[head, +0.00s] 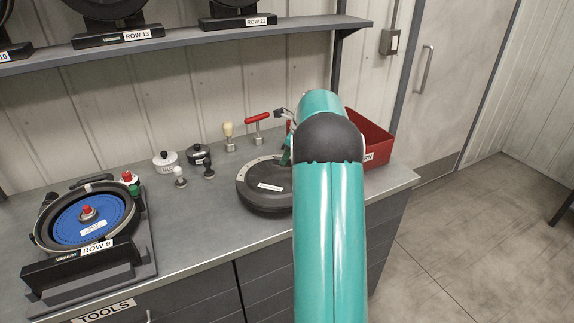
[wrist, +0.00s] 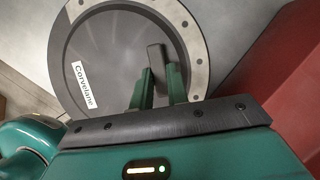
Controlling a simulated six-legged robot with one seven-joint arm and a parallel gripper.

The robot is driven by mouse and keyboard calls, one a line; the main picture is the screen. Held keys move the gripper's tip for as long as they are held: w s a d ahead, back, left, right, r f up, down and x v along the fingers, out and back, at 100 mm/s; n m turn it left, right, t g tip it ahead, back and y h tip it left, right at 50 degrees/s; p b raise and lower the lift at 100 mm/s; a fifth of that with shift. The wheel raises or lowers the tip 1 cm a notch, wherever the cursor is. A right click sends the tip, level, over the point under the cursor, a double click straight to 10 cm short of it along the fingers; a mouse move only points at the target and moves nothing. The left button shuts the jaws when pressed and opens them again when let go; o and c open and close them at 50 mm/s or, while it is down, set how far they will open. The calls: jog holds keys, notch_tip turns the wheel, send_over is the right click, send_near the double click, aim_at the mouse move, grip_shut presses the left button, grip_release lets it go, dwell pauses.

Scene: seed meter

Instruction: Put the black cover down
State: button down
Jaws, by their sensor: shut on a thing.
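The black cover (head: 264,188) is a round dark disc with a light, dotted band along part of its rim and a white label. It is at the bench top, right of the middle, and looks level; I cannot tell whether it touches the bench. In the wrist view the cover (wrist: 110,50) fills the upper middle, its label reading "Corvelane". My gripper (wrist: 160,82) is shut on the dark raised handle (wrist: 155,57) of the cover. In the head view my teal arm hides the cover's right side and most of the gripper.
An open meter (head: 92,222) with a blue disc stands at the left, labelled ROW 9. Small knobs and a red-handled tool (head: 257,125) stand behind the cover. A red bin (head: 368,140) is close on the right. Bare bench (head: 190,228) lies left of the cover.

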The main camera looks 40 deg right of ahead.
aim_at(287, 164)
jog(key=shift+d+f, duration=0.15)
jog(key=shift+f, duration=0.75)
jog(key=shift+d+f, duration=0.1)
jog(key=shift+f, duration=0.75)
jog(key=shift+f, duration=0.1)
jog(key=c, duration=1.4)
grip_release()
jog(key=shift+w, duration=0.1)
jog(key=shift+o, duration=0.2)
